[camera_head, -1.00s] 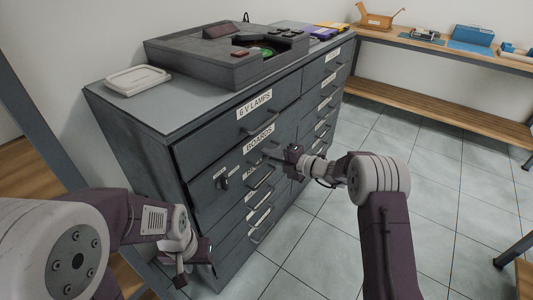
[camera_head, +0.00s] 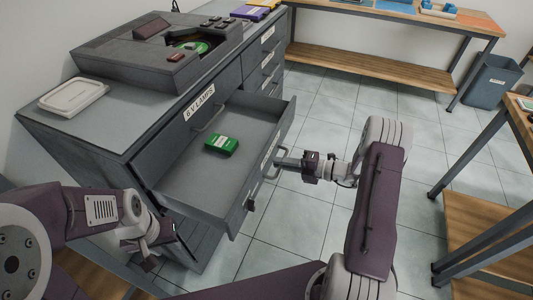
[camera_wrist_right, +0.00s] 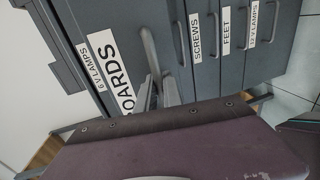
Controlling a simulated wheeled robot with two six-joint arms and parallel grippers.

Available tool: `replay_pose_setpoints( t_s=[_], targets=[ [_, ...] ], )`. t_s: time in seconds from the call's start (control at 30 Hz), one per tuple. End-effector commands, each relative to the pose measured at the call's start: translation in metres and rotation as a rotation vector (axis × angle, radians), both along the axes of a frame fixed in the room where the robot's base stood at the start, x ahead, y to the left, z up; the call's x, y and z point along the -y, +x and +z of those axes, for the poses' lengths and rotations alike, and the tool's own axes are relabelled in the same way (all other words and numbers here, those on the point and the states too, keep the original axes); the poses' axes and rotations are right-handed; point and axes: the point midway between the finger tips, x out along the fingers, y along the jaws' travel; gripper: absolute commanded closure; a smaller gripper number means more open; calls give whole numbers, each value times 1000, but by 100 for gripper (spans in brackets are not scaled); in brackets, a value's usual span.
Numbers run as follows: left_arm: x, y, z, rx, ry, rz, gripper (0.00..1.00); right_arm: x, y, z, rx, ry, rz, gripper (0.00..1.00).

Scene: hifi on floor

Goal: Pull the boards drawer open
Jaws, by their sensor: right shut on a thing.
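The boards drawer (camera_head: 185,188) stands well out of the grey cabinet (camera_head: 140,145), its inside open to view. My right gripper (camera_head: 280,162) is shut on the drawer's handle (camera_head: 267,172) at the front face. In the right wrist view the fingers (camera_wrist_right: 158,93) close around the handle bar (camera_wrist_right: 149,48), beside the BOARDS label (camera_wrist_right: 112,72). My left gripper (camera_head: 149,261) hangs empty at the cabinet's near left side, below the drawer; its jaw gap is too small to judge.
A dark machine (camera_head: 160,45) and a white lidded tray (camera_head: 74,97) sit on the cabinet top. A wooden bench (camera_head: 400,12) runs along the back and a grey bin (camera_head: 492,80) stands at the right. The tiled floor (camera_head: 320,110) is clear.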

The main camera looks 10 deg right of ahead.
Motion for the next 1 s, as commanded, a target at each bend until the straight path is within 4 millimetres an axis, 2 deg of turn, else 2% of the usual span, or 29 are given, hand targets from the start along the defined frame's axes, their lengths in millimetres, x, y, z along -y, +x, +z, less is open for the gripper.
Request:
replay_pose_setpoints(
  t_s=[0.23,0.7,0.73,0.77,0.8,1.0],
  targets=[
    [0,0,9,0,0,0,64,16,-12,0,-2,-1,1,100],
    [0,0,9,0,0,0,64,19,-14,-1,-1,-1,1,100],
    [0,0,9,0,0,0,64,19,-14,-1,-1,-1,1,81],
    [0,0,9,0,0,0,64,19,-14,-1,-1,-1,1,73],
    [0,0,9,0,0,0,64,19,-14,-1,-1,-2,0,68],
    [0,0,9,0,0,0,64,19,-14,-1,-1,-1,0,68]
  ],
)
